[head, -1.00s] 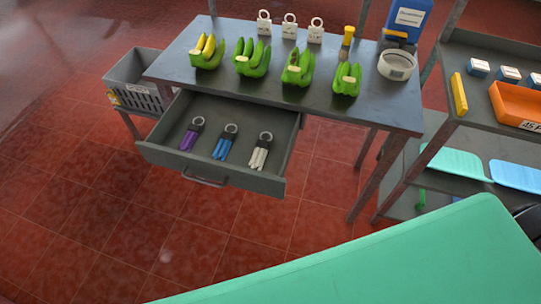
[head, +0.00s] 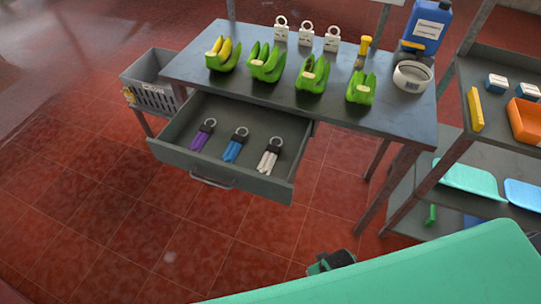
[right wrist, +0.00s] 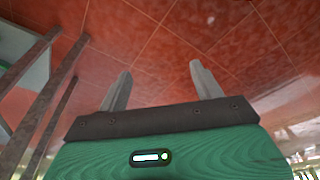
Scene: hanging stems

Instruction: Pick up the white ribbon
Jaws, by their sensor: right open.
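The white ribbon (head: 268,160) is a small bundle of white strips with a dark clip and ring at its top. It lies in the open drawer (head: 172,150), to the right of a blue bundle and a purple bundle. My right gripper (right wrist: 160,72) is open and empty in the right wrist view, its two fingers apart over red floor tiles. The ribbon does not show in that view. A dark and green part at the lower middle of the head view looks like my right wrist. My left gripper is not in view.
The grey table (head: 330,115) above the drawer holds several green banana bunches, white tags, a brush, a tape roll (head: 412,75) and a blue container (head: 428,28). A grey basket (head: 152,80) stands left. A shelf (head: 445,215) stands right. Floor before the drawer is clear.

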